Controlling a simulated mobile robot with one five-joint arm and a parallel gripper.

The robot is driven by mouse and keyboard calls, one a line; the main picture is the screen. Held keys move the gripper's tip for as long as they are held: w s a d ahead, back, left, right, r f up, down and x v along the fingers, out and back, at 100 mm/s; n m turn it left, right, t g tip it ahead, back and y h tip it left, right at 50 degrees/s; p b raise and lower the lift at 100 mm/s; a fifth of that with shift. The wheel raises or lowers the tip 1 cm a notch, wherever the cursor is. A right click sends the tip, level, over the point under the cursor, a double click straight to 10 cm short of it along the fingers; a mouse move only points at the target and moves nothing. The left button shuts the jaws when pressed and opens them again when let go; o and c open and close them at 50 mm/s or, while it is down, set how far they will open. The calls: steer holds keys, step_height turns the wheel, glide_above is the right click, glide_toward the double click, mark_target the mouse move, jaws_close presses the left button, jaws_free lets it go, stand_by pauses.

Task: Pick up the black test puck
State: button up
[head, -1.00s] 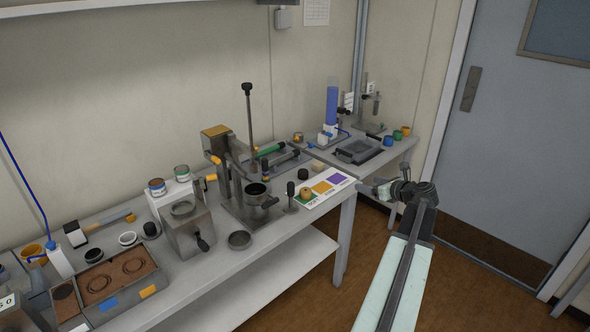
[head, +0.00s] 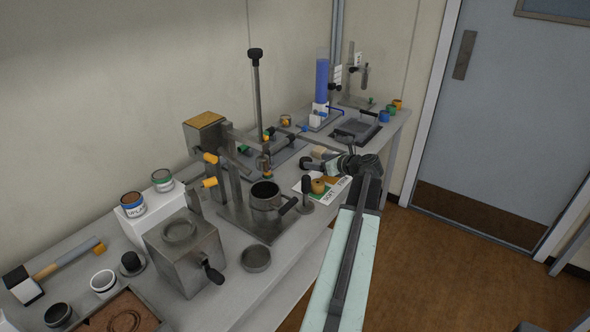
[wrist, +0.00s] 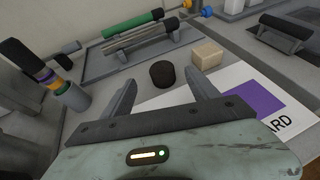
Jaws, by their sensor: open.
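My gripper (wrist: 161,80) is open and empty. Its two fingers stand apart left and right of the puck in the picture, and the puck appears just beyond the fingertips, not touched. In the head view my gripper (head: 336,164) is over the bench beside the card, and the puck is hard to make out there.
The beige block (wrist: 207,54) is close behind the right finger. The white card (wrist: 240,105) has a purple patch. A banded cylinder (wrist: 58,82) stands to the left. A rack with a green tube (wrist: 133,23) lies behind. In the head view a lever press (head: 215,160) stands left.

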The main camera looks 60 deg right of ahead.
mark_target(305, 159)
steer(key=shift+w+f, duration=0.2)
steer(key=shift+f, duration=0.4)
steer(key=shift+w+d, duration=0.1)
steer(key=shift+w, duration=0.05)
steer(key=b+x, duration=0.3)
steer(key=x, duration=0.4)
steer(key=shift+w+d, duration=0.15)
steer(key=shift+w, duration=0.15)
jaws_close()
steer(key=shift+r, duration=0.15)
step_height(305, 159, up, 10)
steer(key=p, duration=1)
steer(key=shift+s+d, duration=0.1)
steer(key=shift+s, duration=0.15)
